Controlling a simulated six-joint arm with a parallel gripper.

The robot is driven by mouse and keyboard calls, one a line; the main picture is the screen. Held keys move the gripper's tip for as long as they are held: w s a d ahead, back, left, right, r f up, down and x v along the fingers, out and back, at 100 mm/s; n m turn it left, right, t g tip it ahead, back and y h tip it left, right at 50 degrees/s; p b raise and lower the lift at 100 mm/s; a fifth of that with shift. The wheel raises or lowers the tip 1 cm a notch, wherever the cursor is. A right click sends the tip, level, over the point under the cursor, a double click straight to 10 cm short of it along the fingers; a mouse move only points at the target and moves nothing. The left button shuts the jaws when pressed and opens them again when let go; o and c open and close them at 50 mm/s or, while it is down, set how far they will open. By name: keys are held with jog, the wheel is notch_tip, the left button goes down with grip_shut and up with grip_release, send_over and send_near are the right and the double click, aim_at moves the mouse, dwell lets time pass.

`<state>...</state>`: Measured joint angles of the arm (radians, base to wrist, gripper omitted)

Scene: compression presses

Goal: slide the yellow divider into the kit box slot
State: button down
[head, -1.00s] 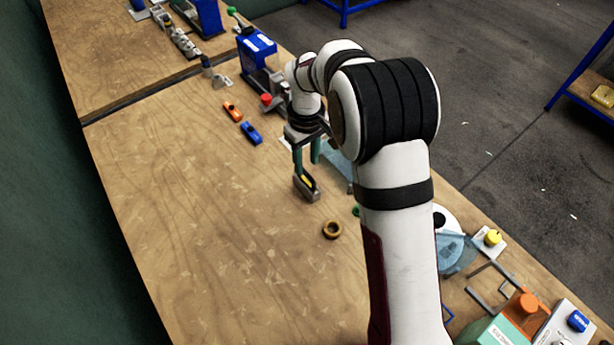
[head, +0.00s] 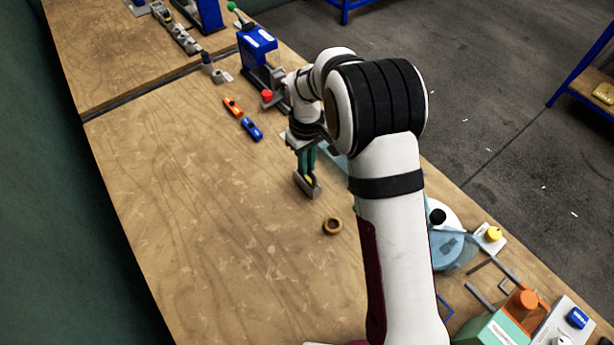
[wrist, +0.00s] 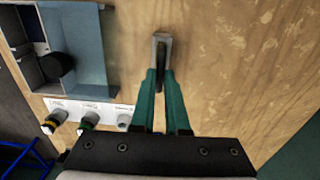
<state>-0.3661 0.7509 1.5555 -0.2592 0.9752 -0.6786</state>
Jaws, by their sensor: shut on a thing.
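My gripper (head: 308,164) points down over the middle of the bench, its teal fingers close together. They are shut on the yellow divider (head: 310,180), of which only a small patch shows in the head view. The divider stands at a grey holder (head: 306,188) with a dark slot; whether it is clear of the slot I cannot tell. In the wrist view the fingertips (wrist: 161,72) meet at the holder (wrist: 163,42), and the divider is hard to make out. The blue-grey kit box (wrist: 88,45) with inner walls is at upper left; in the head view my arm mostly hides it.
A panel (wrist: 105,107) with several knobs lies beside the box. A brown ring (head: 332,226) lies in front of the holder. Orange (head: 232,107) and blue (head: 252,129) pieces lie behind left. A blue press (head: 257,50) stands at the back. The left bench is clear.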

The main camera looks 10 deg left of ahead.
jog(key=shift+r, duration=0.15)
jog(key=shift+r, duration=2.15)
notch_tip(320, 180, up, 4)
jog(key=shift+w, duration=0.15)
jog(key=w+d+r+m, duration=0.2)
jog(key=w+d+m, duration=1.1)
jog(key=m, duration=0.5)
jog(key=shift+w+d, duration=0.4)
jog(key=shift+d, duration=0.2)
